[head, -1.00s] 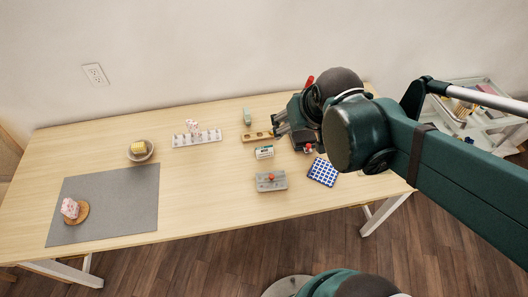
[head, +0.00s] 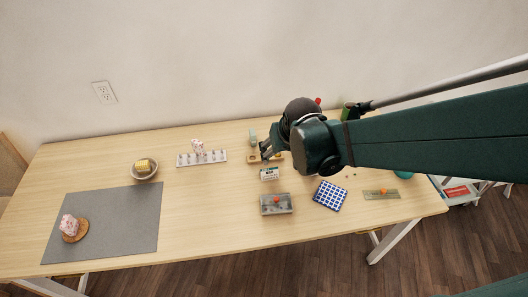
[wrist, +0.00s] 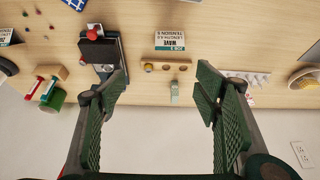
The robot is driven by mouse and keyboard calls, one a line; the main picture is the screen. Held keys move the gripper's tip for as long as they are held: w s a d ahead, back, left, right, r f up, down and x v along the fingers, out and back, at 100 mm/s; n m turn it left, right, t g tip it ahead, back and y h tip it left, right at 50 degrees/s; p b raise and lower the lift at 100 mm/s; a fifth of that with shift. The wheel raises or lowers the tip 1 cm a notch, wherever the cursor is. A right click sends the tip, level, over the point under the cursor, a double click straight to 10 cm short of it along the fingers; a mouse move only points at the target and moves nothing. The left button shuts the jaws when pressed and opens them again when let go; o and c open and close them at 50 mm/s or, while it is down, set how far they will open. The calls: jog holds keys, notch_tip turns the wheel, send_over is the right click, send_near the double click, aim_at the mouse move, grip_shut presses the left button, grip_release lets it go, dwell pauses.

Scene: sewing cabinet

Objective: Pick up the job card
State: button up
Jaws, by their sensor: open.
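The job card is a small white card with a teal band and printed text. It stands on the wooden table in the head view (head: 269,174), in front of my gripper (head: 267,149). In the wrist view the job card (wrist: 170,41) is at the upper middle, its text upside down. My gripper (wrist: 160,85) is open with nothing between its fingers. The card lies beyond the fingertips, apart from them. A second card with similar print (wrist: 8,38) is partly cut off at the left edge of the wrist view.
A wooden strip with holes (wrist: 165,65) and a pale green block (head: 252,135) are close to the card. A grey box with a red knob (head: 276,204), a blue checked pad (head: 330,195) and a white spool rack (head: 202,158) surround it. The grey mat (head: 120,220) has free room.

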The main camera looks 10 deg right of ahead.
jog(key=b, duration=0.1)
send_near(270, 168)
jog(key=shift+w+a+f+g, duration=0.15)
jog(key=shift+w+f+g, duration=0.25)
jog(key=shift+w+f, duration=0.55)
jog(key=shift+s+f, duration=0.15)
jog(key=shift+f, duration=0.05)
jog(key=shift+b+x, duration=0.4)
jog(key=shift+x, duration=0.8)
jog(key=shift+f, duration=0.1)
jog(key=shift+b+x, duration=0.9)
jog(key=shift+x, duration=1.6)
jog(key=shift+c, duration=0.7)
jog(key=c, duration=0.6)
